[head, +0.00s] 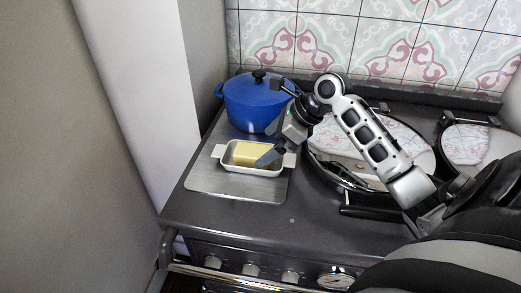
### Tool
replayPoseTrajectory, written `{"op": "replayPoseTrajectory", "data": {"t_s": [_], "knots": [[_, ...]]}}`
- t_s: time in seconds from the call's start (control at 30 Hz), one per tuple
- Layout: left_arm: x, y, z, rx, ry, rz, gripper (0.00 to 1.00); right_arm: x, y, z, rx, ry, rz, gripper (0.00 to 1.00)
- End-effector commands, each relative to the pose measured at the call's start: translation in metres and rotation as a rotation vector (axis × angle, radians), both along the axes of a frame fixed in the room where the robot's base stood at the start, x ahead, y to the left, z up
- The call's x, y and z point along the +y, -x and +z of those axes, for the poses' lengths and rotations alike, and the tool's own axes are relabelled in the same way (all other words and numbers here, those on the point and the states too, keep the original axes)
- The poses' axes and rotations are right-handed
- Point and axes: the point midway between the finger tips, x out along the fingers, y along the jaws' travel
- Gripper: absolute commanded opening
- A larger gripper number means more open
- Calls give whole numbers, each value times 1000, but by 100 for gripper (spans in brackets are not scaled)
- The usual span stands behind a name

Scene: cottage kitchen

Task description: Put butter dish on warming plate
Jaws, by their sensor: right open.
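The butter dish (230,164) is a white rectangular dish with side handles, holding a yellow block of butter (247,153). It sits on a flat silver plate, which looks like the warming plate (225,187), on the left of the stove top. My right gripper (276,155) is open at the right end of the dish, with a finger over its right side near the handle. Part of the right handle is hidden by the gripper, and I cannot tell whether they touch. My left gripper is not in view.
A blue lidded pot (252,103) stands just behind the dish, close to my right gripper. Round shiny hob lids (405,140) lie to the right under my arm. Knobs and a rail (245,283) line the stove's front. A wall bounds the left.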

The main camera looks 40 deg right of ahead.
Motion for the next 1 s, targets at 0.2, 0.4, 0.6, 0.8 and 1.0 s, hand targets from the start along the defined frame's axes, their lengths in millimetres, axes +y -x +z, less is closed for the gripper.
{"op": "replayPoseTrajectory", "data": {"t_s": [0.2,0.4,0.6,0.8,1.0], "knots": [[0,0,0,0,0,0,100,-20,22,37,-2,3,0,100],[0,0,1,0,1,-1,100,-29,34,57,-1,1,0,100],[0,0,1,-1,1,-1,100,-32,38,62,0,0,1,100],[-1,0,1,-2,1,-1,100,-32,37,62,0,0,1,100],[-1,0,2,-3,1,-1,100,-27,33,54,0,-2,1,100]]}}
